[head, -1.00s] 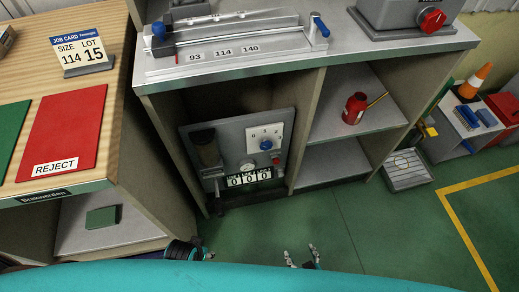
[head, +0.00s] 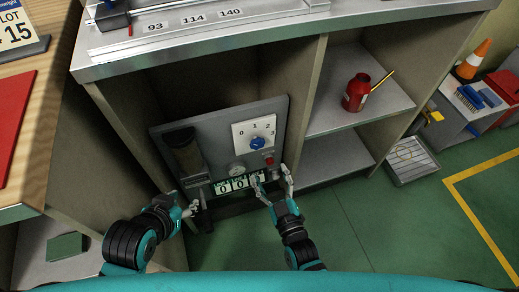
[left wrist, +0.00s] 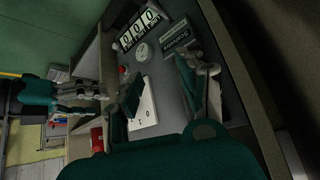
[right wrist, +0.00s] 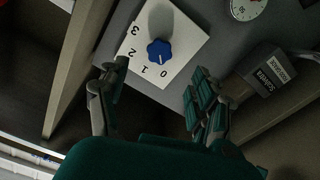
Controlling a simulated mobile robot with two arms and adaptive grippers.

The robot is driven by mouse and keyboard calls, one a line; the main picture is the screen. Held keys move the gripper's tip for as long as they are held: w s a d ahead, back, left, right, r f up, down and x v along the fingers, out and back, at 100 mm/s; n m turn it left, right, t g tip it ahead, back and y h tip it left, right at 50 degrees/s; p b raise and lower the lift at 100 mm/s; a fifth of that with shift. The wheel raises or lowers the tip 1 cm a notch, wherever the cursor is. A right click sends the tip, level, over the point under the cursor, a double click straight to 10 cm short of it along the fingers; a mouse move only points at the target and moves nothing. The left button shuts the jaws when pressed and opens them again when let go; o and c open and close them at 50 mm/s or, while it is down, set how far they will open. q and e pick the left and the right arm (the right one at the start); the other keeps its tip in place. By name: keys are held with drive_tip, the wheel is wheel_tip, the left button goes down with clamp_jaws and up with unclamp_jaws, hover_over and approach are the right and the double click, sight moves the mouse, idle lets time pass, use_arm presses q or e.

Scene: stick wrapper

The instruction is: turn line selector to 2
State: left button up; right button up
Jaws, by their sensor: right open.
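The line selector is a blue knob (head: 257,143) on a white plate (head: 240,131) marked 0, 1, 2, 3, on a grey panel inside the bench. The knob also shows in the right wrist view (right wrist: 160,52), between and beyond my fingers; I cannot tell which number it points to. My right gripper (head: 273,183) is open and empty, below the knob at the panel's lower right, apart from the knob. My left gripper (head: 190,208) is at the panel's lower left; its fingers are spread and empty in the left wrist view (left wrist: 160,95).
The panel also carries a gauge (head: 237,170), a red button (head: 269,160), a counter reading zeros (head: 238,185) and a dark cylinder (head: 184,153). A divider (head: 305,105) stands right of the panel. A red can (head: 356,92) sits on the neighbouring shelf.

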sight(259, 146)
drive_tip(key=b+x, duration=0.2)
drive_tip(key=x, duration=0.7)
drive_tip(key=shift+w+f, duration=0.15)
drive_tip(key=shift+w, duration=0.1)
drive_tip(key=shift+w+a, duration=0.15)
drive_tip(key=shift+w, duration=0.15)
use_arm(q)
drive_tip(key=w+d+r+t+h, duration=0.2)
drive_tip(key=w+d+r+t, duration=0.1)
drive_tip(key=w+r+t, duration=0.3)
wheel_tip(259, 146, up, 2)
drive_tip(key=shift+w+d+r+t, duration=0.15)
drive_tip(key=shift+w+r+t, duration=0.2)
drive_tip(key=shift+w, duration=0.55)
drive_tip(key=shift+f, duration=0.1)
use_arm(e)
drive_tip(key=c, duration=1.2)
drive_tip(key=shift+o, duration=0.2)
use_arm(q)
drive_tip(key=shift+f, duration=0.1)
